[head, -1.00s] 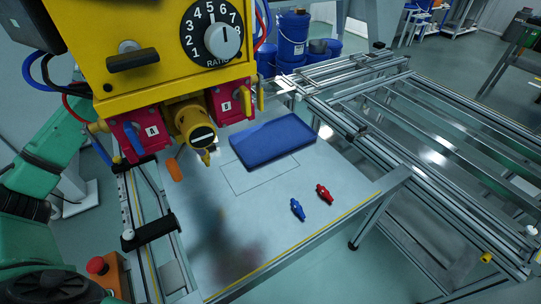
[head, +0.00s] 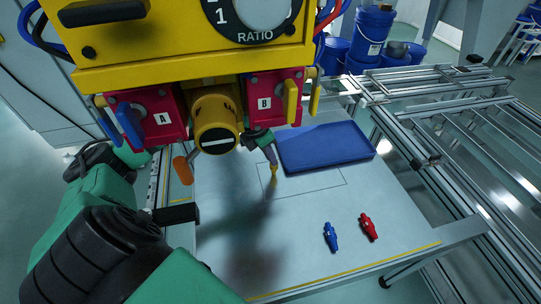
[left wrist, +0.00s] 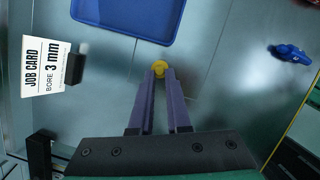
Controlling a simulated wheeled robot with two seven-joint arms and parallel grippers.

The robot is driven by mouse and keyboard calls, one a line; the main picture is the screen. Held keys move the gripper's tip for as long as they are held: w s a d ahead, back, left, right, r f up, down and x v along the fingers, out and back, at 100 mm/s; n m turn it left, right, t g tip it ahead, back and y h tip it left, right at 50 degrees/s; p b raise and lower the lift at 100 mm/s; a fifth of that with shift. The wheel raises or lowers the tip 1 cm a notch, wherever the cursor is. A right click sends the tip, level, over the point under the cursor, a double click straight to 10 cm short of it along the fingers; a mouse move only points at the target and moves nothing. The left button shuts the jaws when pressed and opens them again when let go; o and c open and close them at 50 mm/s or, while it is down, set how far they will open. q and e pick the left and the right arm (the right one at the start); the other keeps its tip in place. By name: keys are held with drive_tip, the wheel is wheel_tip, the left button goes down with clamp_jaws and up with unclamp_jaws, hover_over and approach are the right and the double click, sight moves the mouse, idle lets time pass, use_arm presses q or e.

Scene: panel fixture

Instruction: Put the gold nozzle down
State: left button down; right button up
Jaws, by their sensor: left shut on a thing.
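The gold nozzle (head: 274,177) is in my left gripper (head: 271,161), below the yellow machine and beside the tray's left edge. In the left wrist view the purple fingers (left wrist: 160,77) are closed around the yellow nozzle (left wrist: 160,66). Whether its lower end touches the table is unclear. A blue nozzle (head: 330,237) and a red nozzle (head: 368,226) lie on the table toward the front right. The blue nozzle also shows in the left wrist view (left wrist: 290,53). My right gripper is out of view.
An empty blue tray (head: 325,160) lies behind a thin outlined rectangle on the grey table (head: 290,220). The yellow machine (head: 180,45), with red blocks A and B, hangs above. A job card (left wrist: 45,66) reads "BORE 3 mm". The table's middle front is bare.

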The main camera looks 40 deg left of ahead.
use_arm(q)
drive_tip(key=shift+f, duration=0.1)
drive_tip(key=c, duration=0.9)
unclamp_jaws()
